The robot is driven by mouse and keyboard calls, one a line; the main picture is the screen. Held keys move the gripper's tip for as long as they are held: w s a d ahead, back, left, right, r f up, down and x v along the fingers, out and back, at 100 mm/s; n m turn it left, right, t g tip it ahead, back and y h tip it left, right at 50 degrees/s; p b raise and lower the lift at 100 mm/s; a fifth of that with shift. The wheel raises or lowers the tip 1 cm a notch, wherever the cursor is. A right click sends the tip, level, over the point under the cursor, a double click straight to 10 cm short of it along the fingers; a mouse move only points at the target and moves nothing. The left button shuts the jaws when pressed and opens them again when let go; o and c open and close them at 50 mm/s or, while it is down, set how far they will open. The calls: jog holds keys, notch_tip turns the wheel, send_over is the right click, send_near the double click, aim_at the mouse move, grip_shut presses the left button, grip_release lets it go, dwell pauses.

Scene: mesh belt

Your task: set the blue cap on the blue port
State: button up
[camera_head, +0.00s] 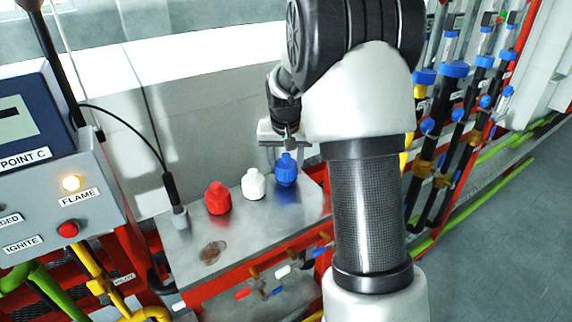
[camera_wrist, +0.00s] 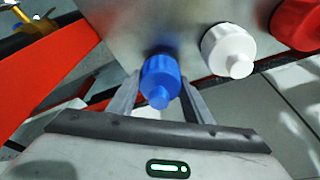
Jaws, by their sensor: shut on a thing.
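The blue cap (camera_head: 286,172) stands upright at the right end of a row on the metal bench top, beside the white cap. In the wrist view the blue cap (camera_wrist: 161,76) sits between the two grey fingers of my gripper (camera_wrist: 160,88). The fingers are closed on its sides. In the head view my gripper (camera_head: 284,142) reaches down over the cap from above, partly hidden behind my arm. I cannot make out which part is the blue port. A small blue-ended fitting (camera_head: 319,252) shows on the bench's front.
The white cap (camera_head: 253,184) and red cap (camera_head: 218,198) stand left of the blue one on the metal bench top (camera_head: 225,228). A control box (camera_head: 50,170) with a lit lamp is at the left. Blue-collared pipes (camera_head: 455,70) stand at the right. My arm covers the middle.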

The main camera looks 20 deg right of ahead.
jog(key=shift+f+b, duration=0.5)
jog(key=shift+f, duration=0.2)
jog(key=o, duration=0.8)
jog(key=shift+r, duration=0.1)
jog(key=shift+p+v, duration=3.25)
jog(key=shift+v, duration=2.2)
jog(key=s+a+r+n+t, duration=0.1)
jog(key=s+a+r, duration=0.2)
jog(key=s, duration=0.6)
jog(key=s+a+r+n+p, duration=0.1)
jog(key=s+a+r, duration=0.3)
jog(key=s, duration=0.5)
jog(key=s+a+r+n+t+y+p, duration=0.1)
jog(key=s+a+r+n, duration=0.1)
jog(key=s+r, duration=0.3)
jog(key=shift+s+a+r+n+t, duration=0.15)
jog(key=shift+s+a, duration=0.2)
jog(key=shift+s, duration=0.6)
jog(key=shift+s+a+f+n+t, duration=0.15)
jog(key=shift+s+a, duration=0.2)
jog(key=shift+s, duration=0.65)
